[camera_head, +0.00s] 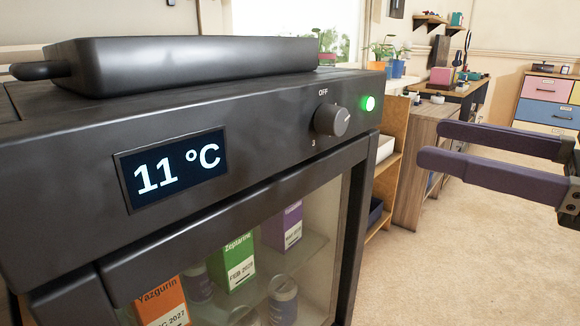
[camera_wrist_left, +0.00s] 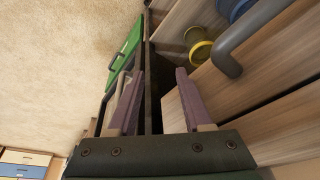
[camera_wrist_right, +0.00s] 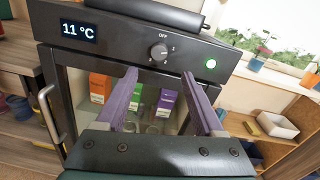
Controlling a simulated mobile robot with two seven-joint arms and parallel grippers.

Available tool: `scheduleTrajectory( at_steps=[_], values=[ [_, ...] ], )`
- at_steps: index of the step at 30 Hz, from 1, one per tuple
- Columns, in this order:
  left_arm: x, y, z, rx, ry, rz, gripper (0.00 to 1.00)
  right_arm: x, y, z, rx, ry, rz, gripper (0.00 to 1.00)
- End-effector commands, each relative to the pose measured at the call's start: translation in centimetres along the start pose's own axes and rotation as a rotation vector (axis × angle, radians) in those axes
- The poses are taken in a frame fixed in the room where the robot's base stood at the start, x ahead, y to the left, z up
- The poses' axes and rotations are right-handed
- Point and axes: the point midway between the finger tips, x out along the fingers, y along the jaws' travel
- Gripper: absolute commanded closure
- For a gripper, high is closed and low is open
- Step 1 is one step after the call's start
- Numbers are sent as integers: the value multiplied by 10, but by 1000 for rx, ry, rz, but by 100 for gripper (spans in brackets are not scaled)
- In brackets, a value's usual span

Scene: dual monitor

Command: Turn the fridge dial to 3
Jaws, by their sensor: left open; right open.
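The fridge dial (camera_head: 331,119) is a dark round knob on the front panel, right of the display (camera_head: 172,167), which reads 11 °C. OFF is printed above the dial and a 3 below it; its exact setting is hard to tell. The dial (camera_wrist_right: 158,52) also shows in the right wrist view, beyond the fingertips. My right gripper (camera_head: 431,145) is open and empty, to the right of the fridge and apart from the dial. My left gripper (camera_wrist_left: 160,72) shows only in its own wrist view, open and empty, near wooden drawer fronts.
A green light (camera_head: 368,103) glows right of the dial. A black tray (camera_head: 190,65) lies on top of the fridge. Boxes and jars stand behind the glass door (camera_head: 322,235). A wooden shelf (camera_head: 393,160) stands beyond the fridge. Open floor (camera_head: 480,250) lies to the right.

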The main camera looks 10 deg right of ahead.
Motion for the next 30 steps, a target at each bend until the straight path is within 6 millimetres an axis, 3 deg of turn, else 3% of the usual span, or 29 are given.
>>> scheduleTrajectory(
  at_steps=[5, 18, 30],
  values=[
    [-3, 0, -1, 0, 0, 1, 50, 16, 1, 1, -12, 2, 9, 30],
    [-13, 3, -5, -12, 2, 11, 50, 89, 1, 0, -7, 2, 5, 30],
    [-13, 3, -5, -10, 2, 10, 50, 99, 2, -1, -7, 4, 6, 30]
  ],
)
